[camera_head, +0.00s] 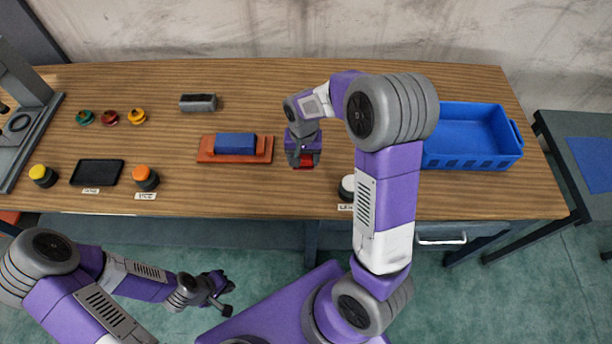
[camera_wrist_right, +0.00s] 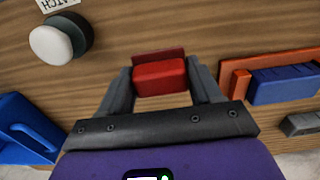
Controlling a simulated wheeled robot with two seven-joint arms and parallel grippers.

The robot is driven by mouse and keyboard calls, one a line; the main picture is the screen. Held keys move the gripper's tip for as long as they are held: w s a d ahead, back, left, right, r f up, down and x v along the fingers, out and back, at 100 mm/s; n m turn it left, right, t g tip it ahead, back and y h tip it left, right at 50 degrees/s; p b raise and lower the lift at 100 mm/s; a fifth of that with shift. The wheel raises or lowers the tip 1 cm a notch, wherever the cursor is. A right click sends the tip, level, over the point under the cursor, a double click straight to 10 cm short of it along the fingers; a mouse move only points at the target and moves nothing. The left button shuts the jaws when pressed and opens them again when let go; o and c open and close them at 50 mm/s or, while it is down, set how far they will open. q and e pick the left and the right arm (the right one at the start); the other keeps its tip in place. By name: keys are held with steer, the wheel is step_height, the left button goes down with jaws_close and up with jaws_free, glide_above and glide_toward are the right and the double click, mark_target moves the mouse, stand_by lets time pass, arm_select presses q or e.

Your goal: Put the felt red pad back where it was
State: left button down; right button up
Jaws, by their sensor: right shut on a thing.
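The red pad (camera_wrist_right: 160,77) is a red block with a thin darker red plate along its far side. My right gripper (camera_wrist_right: 163,90) is shut on it, with one finger at each end. In the head view the red pad (camera_head: 303,163) shows just below my right gripper (camera_head: 302,155), over the middle of the table. Whether it touches the table is hard to tell. My left gripper (camera_head: 222,292) is empty, low in front of the table, with its fingers apart.
An orange-red holder (camera_head: 206,155) with a blue block (camera_head: 236,143) lies left of my right gripper. A white-topped button (camera_head: 347,186) stands close on the right. A blue crate (camera_head: 474,115) is further right, partly behind my arm. A black tray (camera_head: 97,172) lies at the left.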

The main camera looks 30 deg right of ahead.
mark_target(303, 166)
step_height(303, 166, down, 4)
steer(key=shift+f+b, duration=0.2)
steer(key=shift+b, duration=0.1)
steer(key=shift+f+b, duration=0.3)
steer(key=shift+f, duration=1.6)
steer(key=shift+f, duration=0.1)
steer(key=o, duration=0.6)
steer(key=shift+f, duration=0.1)
steer(key=shift+c, duration=0.2)
steer(key=o, duration=0.5)
steer(key=shift+c, duration=0.2)
steer(key=shift+r, duration=0.6)
step_height(303, 166, up, 11)
steer(key=shift+r+p, duration=0.15)
steer(key=shift+p, duration=0.9)
